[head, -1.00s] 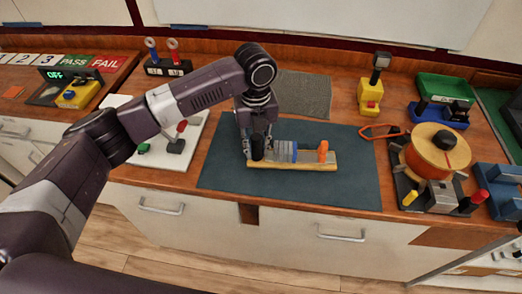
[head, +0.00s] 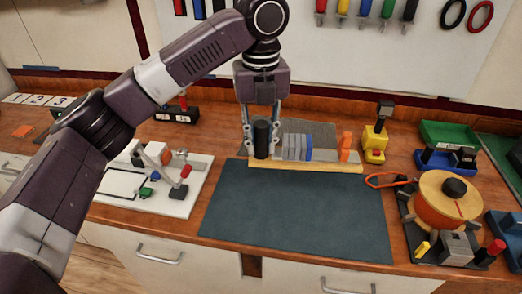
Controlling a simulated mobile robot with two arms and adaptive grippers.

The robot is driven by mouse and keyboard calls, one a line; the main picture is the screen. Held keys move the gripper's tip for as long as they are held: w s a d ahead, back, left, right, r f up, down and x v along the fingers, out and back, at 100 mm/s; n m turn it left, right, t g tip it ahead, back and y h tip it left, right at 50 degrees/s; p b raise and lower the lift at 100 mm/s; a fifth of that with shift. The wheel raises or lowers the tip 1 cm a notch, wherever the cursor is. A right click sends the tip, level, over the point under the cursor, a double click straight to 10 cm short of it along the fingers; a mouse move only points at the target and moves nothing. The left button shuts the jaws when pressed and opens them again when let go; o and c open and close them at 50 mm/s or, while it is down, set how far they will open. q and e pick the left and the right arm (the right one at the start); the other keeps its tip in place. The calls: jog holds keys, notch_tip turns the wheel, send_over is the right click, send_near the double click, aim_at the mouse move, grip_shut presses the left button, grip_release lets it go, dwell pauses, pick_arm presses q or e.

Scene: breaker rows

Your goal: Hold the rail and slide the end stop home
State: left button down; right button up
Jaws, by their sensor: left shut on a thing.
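The rail is a wooden-based strip (head: 310,166) that shows over the back edge of the dark mat. It carries several grey breaker blocks (head: 294,147), a blue one (head: 309,148) at their right, and an upright orange end stop (head: 345,147) near its right end. A gap separates the blue block from the end stop. My left gripper (head: 262,150) is shut on the black upright grip (head: 262,133) at the rail's left end. The rail appears raised off the mat. My right gripper is not in view.
The dark mat (head: 300,220) is bare in front of the rail. An orange spool (head: 440,207) stands at the right, with a yellow stamp-like tool (head: 374,142) behind. A white board with small switches (head: 185,192) lies at the left.

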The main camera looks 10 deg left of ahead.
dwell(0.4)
pick_arm(q)
jog(key=shift+f+b, duration=1.4)
jog(key=shift+f, duration=8.3)
jog(key=shift+p, duration=0.6)
jog(key=shift+f, duration=0.1)
jog(key=shift+f+p, duration=0.25)
jog(key=shift+p, duration=0.1)
